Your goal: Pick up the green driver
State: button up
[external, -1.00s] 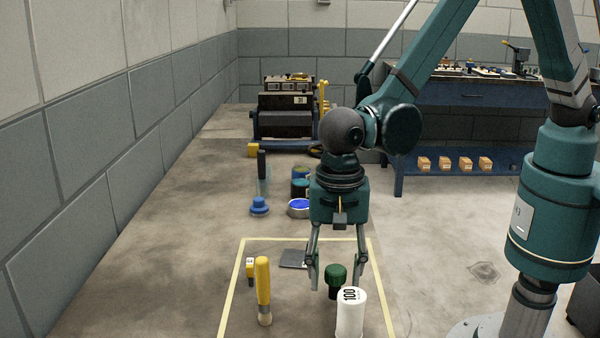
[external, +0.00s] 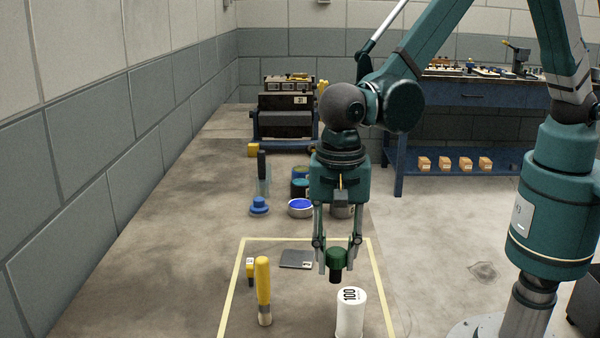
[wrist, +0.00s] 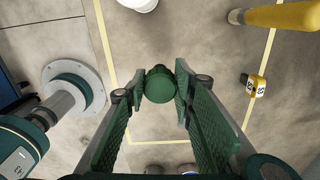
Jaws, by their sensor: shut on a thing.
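The green driver (external: 336,259) has a rounded green top and a dark lower part. My gripper (external: 337,268) is shut on it and holds it upright, raised above the floor, behind the white cylinder. In the wrist view the round green top of the driver (wrist: 160,84) sits between the two finger pads of my gripper (wrist: 155,95). The driver's lower end is mostly hidden there.
A yellow-handled tool (external: 263,290), a small yellow-and-black item (external: 250,270) and a flat grey plate (external: 296,259) are inside the yellow tape outline (external: 305,240). Blue containers (external: 300,207) stand behind.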

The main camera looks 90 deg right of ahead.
aim_at(336, 251)
notch_tip(336, 251, up, 6)
jog(key=shift+f+p, duration=0.15)
jog(key=shift+p, duration=0.25)
dwell(0.5)
